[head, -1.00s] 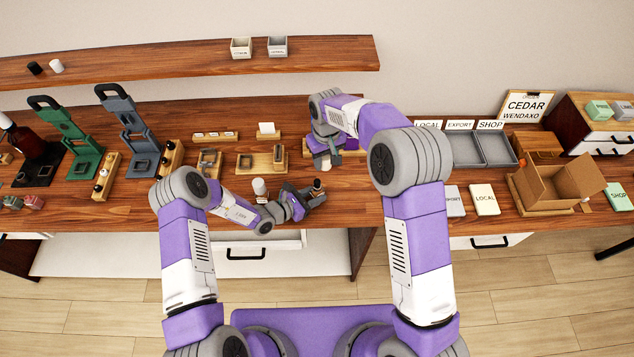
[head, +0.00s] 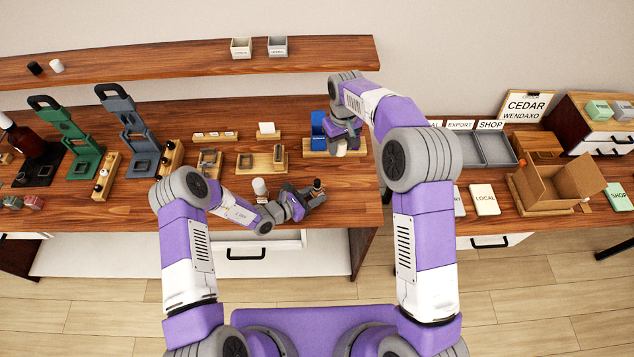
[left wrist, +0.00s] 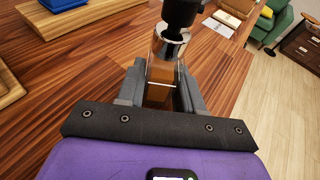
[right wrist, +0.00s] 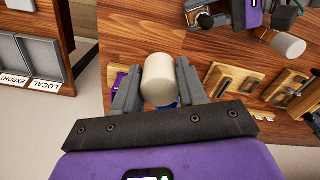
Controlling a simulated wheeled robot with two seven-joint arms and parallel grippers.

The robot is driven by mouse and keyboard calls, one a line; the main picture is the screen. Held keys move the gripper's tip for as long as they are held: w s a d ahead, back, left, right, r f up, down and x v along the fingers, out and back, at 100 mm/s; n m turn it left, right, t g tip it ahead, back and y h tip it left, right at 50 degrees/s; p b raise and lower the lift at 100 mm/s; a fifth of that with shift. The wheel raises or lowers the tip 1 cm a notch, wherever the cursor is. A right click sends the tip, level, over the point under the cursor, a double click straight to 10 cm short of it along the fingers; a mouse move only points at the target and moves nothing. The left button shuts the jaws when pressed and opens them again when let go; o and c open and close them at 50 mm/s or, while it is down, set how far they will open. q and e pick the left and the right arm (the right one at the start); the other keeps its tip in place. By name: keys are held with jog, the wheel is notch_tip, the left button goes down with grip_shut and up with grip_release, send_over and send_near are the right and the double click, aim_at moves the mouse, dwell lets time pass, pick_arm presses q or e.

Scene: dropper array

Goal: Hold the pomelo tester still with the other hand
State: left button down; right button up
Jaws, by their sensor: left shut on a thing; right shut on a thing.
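A small clear glass bottle with amber contents, a chrome collar and a black top (left wrist: 165,70) stands upright between my left gripper's fingers (left wrist: 160,92). I take it as the pomelo tester; no label is readable. In the head view the bottle (head: 318,186) and my left gripper (head: 306,198) are at the table's front edge. My right gripper (right wrist: 157,88) is shut on a cream-white cylinder (right wrist: 160,80). In the head view my right gripper (head: 342,140) is behind and right of the bottle, over a wooden board (head: 314,148); it is apart from the bottle.
A blue upright object (head: 319,124) stands at that board, beside my right gripper. A white cylinder (head: 259,186) stands close to my left forearm. Wooden holders (head: 262,160) stand left of the board. Grey trays (head: 497,148) and an open cardboard box (head: 553,188) are at right.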

pick_arm(q)
jog(key=c, duration=0.6)
grip_release()
jog(key=shift+c, duration=0.2)
jog(key=v, duration=1.1)
jog(key=shift+s+a+r, duration=0.2)
jog(key=shift+s+a, duration=0.1)
